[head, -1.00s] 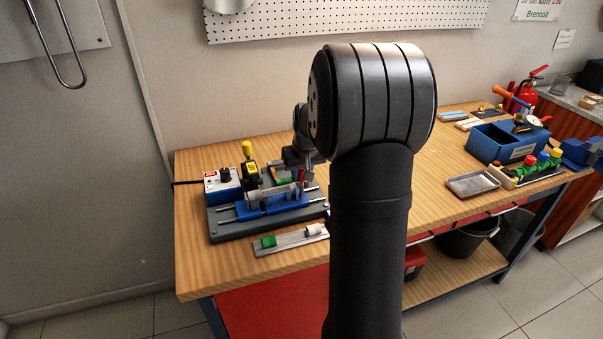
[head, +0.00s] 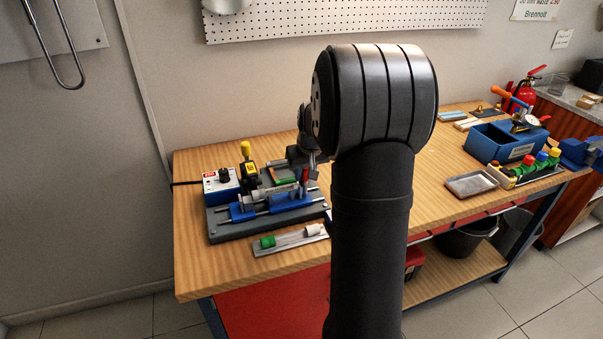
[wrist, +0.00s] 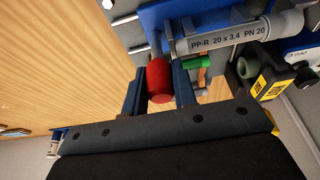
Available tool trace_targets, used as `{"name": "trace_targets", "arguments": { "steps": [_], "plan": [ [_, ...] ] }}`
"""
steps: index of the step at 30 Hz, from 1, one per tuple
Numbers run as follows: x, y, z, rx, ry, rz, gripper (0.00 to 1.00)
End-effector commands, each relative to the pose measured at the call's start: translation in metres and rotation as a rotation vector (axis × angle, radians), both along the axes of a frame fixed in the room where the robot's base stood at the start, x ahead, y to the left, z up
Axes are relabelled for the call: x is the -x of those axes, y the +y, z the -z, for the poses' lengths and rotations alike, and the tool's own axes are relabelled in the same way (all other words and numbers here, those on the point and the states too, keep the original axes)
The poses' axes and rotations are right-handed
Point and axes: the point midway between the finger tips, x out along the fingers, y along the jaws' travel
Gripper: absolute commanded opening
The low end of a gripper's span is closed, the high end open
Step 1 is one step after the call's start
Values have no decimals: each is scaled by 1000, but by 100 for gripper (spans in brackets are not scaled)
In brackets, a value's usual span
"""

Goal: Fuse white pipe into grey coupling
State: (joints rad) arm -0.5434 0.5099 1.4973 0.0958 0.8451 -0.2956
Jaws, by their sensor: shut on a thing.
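My gripper (wrist: 150,90) is shut on a red cylindrical handle (wrist: 158,76), with one dark finger on each side. A pale grey-white pipe (wrist: 225,38), printed "PP-R 20 x 3.4 PN 20", lies in a blue clamp (wrist: 160,14) beyond my fingers. A wider grey sleeve (wrist: 286,23), apparently the coupling, shows at the pipe's right end in the wrist view. I cannot tell whether the pipe is inside it. In the head view my arm hides part of the machine.
A heating tool with a yellow-black label (wrist: 270,86) stands beside the pipe. A blue control box (head: 221,187) is left of the machine. A tray with green and white pieces (head: 290,240) lies in front. The bench's left front (head: 205,270) is bare.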

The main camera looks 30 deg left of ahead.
Motion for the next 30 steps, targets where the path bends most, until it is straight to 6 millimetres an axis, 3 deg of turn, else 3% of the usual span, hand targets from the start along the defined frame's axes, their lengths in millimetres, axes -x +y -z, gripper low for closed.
{"name": "trace_targets", "arguments": {
  "steps": [17,18,21,30],
  "plan": [
    [-21,-21,-1,-1,-2,1,13],
    [-21,-21,-1,-1,-2,0,29],
    [-21,-20,-1,-1,-2,0,49],
    [-21,-20,-1,-1,-1,0,51]
  ]
}}
